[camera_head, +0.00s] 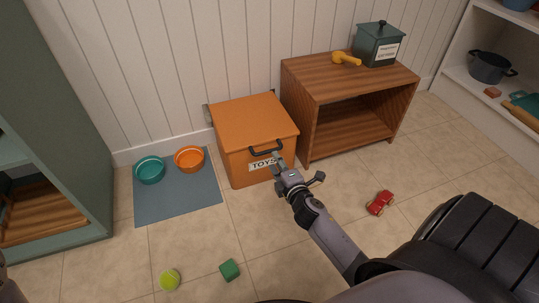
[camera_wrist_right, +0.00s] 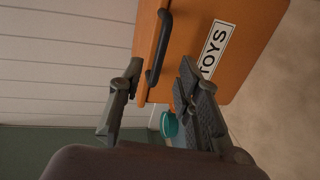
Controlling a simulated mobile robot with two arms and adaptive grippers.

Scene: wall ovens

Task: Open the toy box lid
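The orange toy box (camera_head: 240,162) stands on the floor against the wall. Its lid (camera_head: 252,116) is down, with a black handle (camera_head: 265,149) at the front edge above a white "TOYS" label. My right gripper (camera_head: 297,170) is in front of the box, near the right end of the handle. In the right wrist view my right gripper (camera_wrist_right: 160,68) is open, its fingers apart with nothing held. The handle (camera_wrist_right: 158,50) shows ahead between the fingertips; I cannot tell whether they reach around it. My left gripper is not in view.
A wooden shelf unit (camera_head: 340,90) stands close to the box's right side, bearing a green canister (camera_head: 377,48). A blue mat (camera_head: 180,192) with two bowls lies left. A red toy car (camera_head: 380,202), green block (camera_head: 229,270) and tennis ball (camera_head: 170,279) lie on the floor.

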